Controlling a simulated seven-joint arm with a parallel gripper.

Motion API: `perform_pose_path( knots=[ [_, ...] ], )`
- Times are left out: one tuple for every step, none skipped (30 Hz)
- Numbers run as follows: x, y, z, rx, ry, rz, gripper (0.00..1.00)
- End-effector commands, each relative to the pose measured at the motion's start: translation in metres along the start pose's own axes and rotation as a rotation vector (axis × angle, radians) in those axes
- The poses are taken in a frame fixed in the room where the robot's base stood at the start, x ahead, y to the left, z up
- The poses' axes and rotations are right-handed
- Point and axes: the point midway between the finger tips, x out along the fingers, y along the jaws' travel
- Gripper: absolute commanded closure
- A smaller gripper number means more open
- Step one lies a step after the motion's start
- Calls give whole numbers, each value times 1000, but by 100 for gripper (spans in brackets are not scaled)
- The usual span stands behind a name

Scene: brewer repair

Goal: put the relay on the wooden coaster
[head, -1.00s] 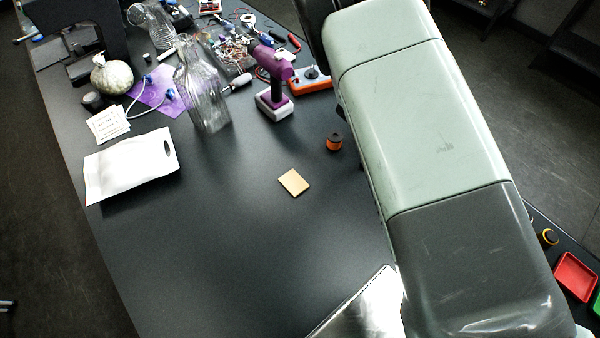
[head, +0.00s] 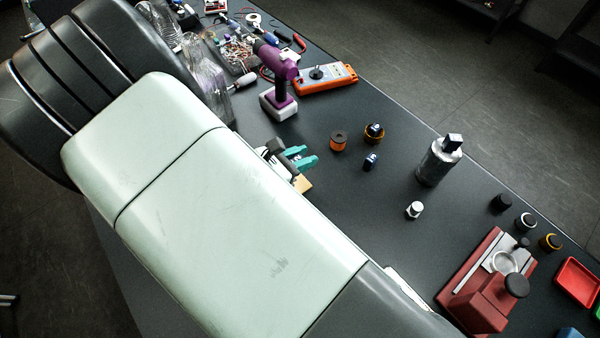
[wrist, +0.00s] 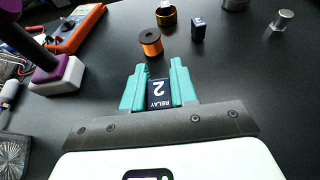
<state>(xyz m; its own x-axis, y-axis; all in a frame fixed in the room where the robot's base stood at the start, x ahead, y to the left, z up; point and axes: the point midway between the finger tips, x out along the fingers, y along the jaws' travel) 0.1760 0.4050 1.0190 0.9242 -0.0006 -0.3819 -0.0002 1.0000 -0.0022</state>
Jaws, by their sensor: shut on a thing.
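My gripper (wrist: 158,88) is shut on a dark blue relay (wrist: 158,94) labelled "RELAY 2", which sits between its teal fingers in the wrist view. In the head view my gripper (head: 303,158) is small, and the relay in it cannot be made out. The wooden coaster (head: 304,184) is a light tan square, mostly hidden behind my arm; its visible corner shows just below the fingers in the picture. The coaster is not seen in the wrist view. I cannot tell how high the relay is above the table.
An orange spool (head: 339,140), another dark blue block (head: 370,162) and a yellow ring (head: 375,131) with a block in it stand right of my gripper. A purple drill (head: 279,88) and orange meter (head: 326,79) are behind. A metal cylinder (head: 438,162) and red brewer (head: 487,286) stand farther right.

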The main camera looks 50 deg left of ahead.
Motion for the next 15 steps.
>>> perform_pose_path(
  knots=[
    [3, 0, -8, -1, -1, 0, 100],
    [5, 0, -11, 0, -1, 0, 100],
    [6, 0, -14, 1, 0, 0, 100],
    [7, 0, -16, 1, 0, 1, 100],
    [8, 0, -18, 1, 0, 1, 100],
    [10, 0, -22, 0, 0, 1, 100],
    [11, 0, -26, 0, 0, 1, 100],
    [13, 0, -30, -1, 0, 0, 100],
    [16, 0, -36, -1, 1, 0, 100],
    [17, 0, -41, 0, 1, 0, 100],
    [19, 0, -45, 0, 0, 0, 100],
    [21, 0, -49, 1, 1, 0, 100],
    [22, 0, -52, 1, 1, 1, 100],
    [23, 0, -54, 1, 1, 0, 100],
    [23, 0, -55, 2, 1, 1, 100]
  ],
)
